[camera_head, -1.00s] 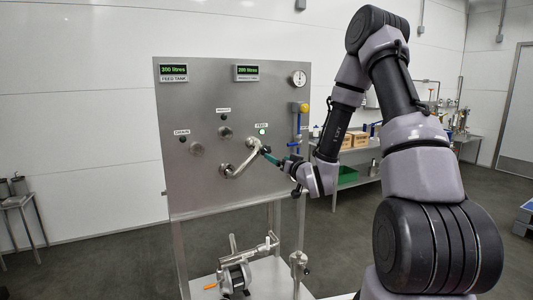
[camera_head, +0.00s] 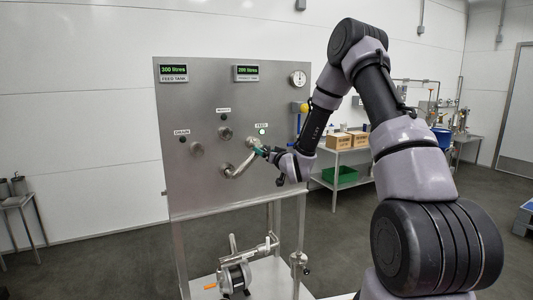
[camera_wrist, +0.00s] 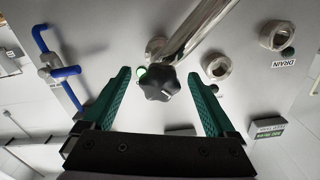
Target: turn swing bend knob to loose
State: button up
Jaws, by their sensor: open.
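The swing bend (camera_head: 241,162) is a shiny bent pipe on the steel panel, running from the port by the FEED label down to the left. Its knob (camera_wrist: 158,86) is black and lobed, and shows in the wrist view at the pipe's end. My gripper (camera_wrist: 163,78) is open, with one green finger on each side of the knob and a visible gap on both sides. In the head view my gripper (camera_head: 264,152) is in front of the FEED port and hides most of the knob. I cannot tell how far the fingertips reach past it.
The panel (camera_head: 200,100) carries a DRAIN port (camera_head: 196,149), another port (camera_head: 225,133) and two litre displays. Blue-handled pipework (camera_wrist: 65,73) is beside the panel edge. A pump (camera_head: 236,275) stands below. A table with boxes (camera_head: 340,140) is behind my arm.

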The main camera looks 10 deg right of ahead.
jog(key=c, duration=1.4)
jog(key=shift+o, duration=0.3)
